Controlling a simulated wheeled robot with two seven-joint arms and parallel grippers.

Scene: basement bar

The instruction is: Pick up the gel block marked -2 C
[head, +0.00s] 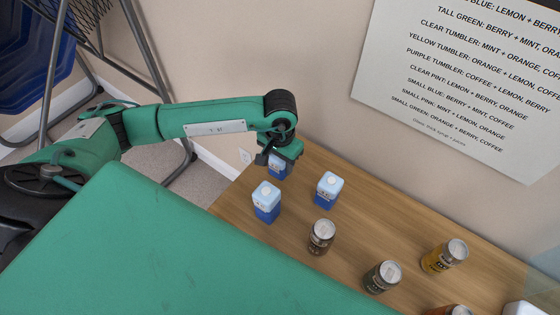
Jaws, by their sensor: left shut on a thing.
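My left gripper (278,158) is at the far left end of the wooden table, shut on a blue and white block (279,171). The gripper covers the top of that block, and I cannot tell if the block still touches the table. A second blue block with a pale top (266,201) stands just in front of it. A third like it (327,190) stands to the right. Each block carries a small marking on its side, too small to read, so I cannot tell which is -2 C. My right gripper is not in view.
On the wooden table (300,225) stand several cans: a dark one (321,237), another dark one (383,277) and a yellow one (445,256). A white object (522,309) is cut off at bottom right. A recipe sign (470,75) hangs on the wall behind.

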